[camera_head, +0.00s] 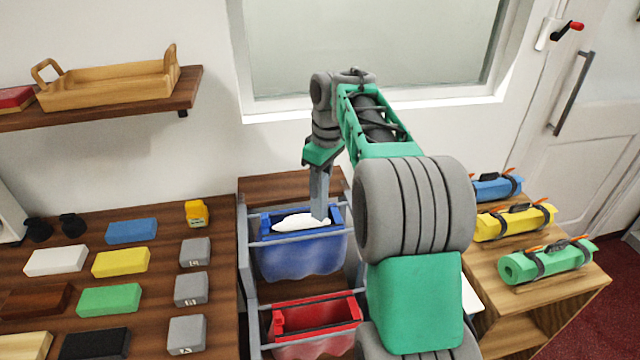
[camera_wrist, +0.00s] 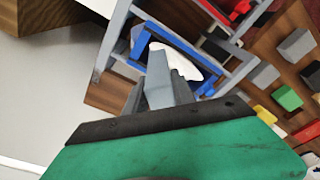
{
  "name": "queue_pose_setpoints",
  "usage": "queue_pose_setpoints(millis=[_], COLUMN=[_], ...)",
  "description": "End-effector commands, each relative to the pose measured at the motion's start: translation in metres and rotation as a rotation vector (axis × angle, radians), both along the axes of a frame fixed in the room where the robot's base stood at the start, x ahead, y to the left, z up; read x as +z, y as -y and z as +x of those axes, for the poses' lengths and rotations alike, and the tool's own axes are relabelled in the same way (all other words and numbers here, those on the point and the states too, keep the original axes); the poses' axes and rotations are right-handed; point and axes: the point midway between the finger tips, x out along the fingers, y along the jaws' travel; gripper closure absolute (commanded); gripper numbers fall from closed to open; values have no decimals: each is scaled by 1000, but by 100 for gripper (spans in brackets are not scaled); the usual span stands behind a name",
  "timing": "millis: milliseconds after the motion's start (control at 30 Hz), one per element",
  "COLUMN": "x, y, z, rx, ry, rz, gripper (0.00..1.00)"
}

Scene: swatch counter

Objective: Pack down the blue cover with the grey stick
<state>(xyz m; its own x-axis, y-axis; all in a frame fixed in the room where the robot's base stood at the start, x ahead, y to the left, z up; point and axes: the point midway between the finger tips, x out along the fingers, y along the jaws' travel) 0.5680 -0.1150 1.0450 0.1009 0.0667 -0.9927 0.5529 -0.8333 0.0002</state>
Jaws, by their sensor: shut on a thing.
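The blue cover (camera_head: 300,262) hangs as a liner with a stiff rim in a grey rack; its rim also shows in the wrist view (camera_wrist: 165,37). A white lump (camera_head: 292,224) lies in its mouth and shows in the wrist view (camera_wrist: 205,69). My gripper (camera_head: 319,168) is above the blue cover, shut on the grey stick (camera_head: 319,197), which points down, roughly upright. In the wrist view the stick (camera_wrist: 158,78) runs out from between my fingers towards the white lump. The stick's lower end is beside or on the lump; contact cannot be told.
A red liner (camera_head: 318,314) hangs in front in the same rack. Coloured and grey blocks (camera_head: 121,262) lie on the wooden counter to the left. Rolled bundles (camera_head: 515,222) lie on a wooden stand at right. A wall shelf (camera_head: 110,106) holds a wooden tray (camera_head: 110,88).

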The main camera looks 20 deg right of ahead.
Motion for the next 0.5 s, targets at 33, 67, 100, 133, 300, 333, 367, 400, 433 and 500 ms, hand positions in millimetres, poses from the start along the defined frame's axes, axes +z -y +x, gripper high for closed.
queue_pose_setpoints(millis=[33, 67, 100, 133, 300, 333, 367, 400, 433, 500], x=[10, 13, 17, 20, 35, 38, 41, 45, 47, 54], y=[0, 0, 0, 0, 0, 0, 0, 0, 0, 0], z=[0, 0, 0, 0, 0, 0, 0, 0, 0, 0], rx=[0, 0, 0, 0, 0, 0, 0, 0, 0, 0], ry=[0, 1, 0, 0, 1, 1, 1, 1, 1, 1], rz=[0, -1, 0, 0, 0, 0, 0, 0, 0, 0], gripper=[100, 100, 100, 100, 100, 100, 100, 100, 100, 100])
